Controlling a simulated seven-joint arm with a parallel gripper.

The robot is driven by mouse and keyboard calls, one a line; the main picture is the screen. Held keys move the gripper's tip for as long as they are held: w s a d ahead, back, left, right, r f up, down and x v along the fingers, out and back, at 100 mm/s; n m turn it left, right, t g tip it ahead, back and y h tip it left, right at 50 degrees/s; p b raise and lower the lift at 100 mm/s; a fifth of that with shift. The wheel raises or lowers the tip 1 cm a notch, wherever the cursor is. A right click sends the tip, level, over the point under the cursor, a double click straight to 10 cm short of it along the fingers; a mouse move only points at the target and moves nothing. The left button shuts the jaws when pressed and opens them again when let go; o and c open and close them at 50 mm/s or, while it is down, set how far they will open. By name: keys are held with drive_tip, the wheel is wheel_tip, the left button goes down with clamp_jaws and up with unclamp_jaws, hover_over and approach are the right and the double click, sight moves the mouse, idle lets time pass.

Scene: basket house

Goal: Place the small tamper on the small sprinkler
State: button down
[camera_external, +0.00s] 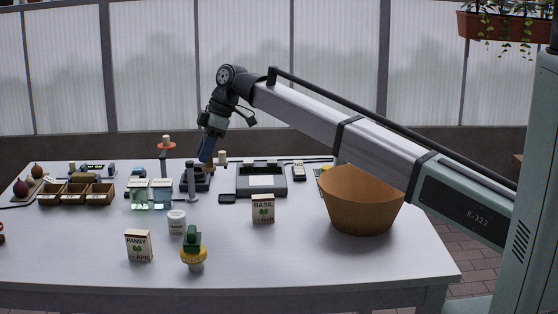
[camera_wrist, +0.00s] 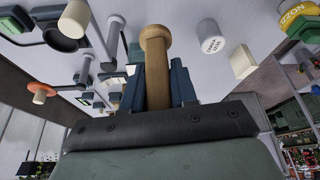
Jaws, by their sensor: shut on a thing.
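My gripper (camera_external: 206,155) points down over the back middle of the table. In the wrist view, my gripper (camera_wrist: 157,85) is shut on a wooden tamper (camera_wrist: 156,65) with a round knob, between its two dark blue fingers. The tamper's other end is hidden by the gripper body. A yellow and green piece with a pale lower part (camera_external: 193,254), perhaps the small sprinkler, stands at the table's front. It also shows cut off at the wrist view's upper right (camera_wrist: 295,18). My gripper is behind it and well apart.
A white jar (camera_external: 177,223), a pansy box (camera_external: 138,245) and a basil box (camera_external: 263,209) stand in front of my gripper. A stand with an orange disc (camera_external: 166,145) is close left. A large brown pot (camera_external: 360,202) stands right. The front right tabletop is clear.

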wheel_tip(320, 180, up, 9)
drive_tip(key=shift+f, duration=0.1)
drive_tip(key=w+d+m, duration=0.1)
drive_tip(key=w+d, duration=0.4)
drive_tip(key=d, duration=0.3)
drive_tip(key=w+d, duration=0.5)
drive_tip(key=d, duration=0.3)
drive_tip(key=m, duration=0.1)
hover_over(325, 167)
drive_tip(key=shift+t, duration=0.4)
drive_tip(key=shift+f, duration=7.7)
drive_tip(key=shift+f, duration=0.15)
drive_tip(key=c, duration=0.9)
unclamp_jaws()
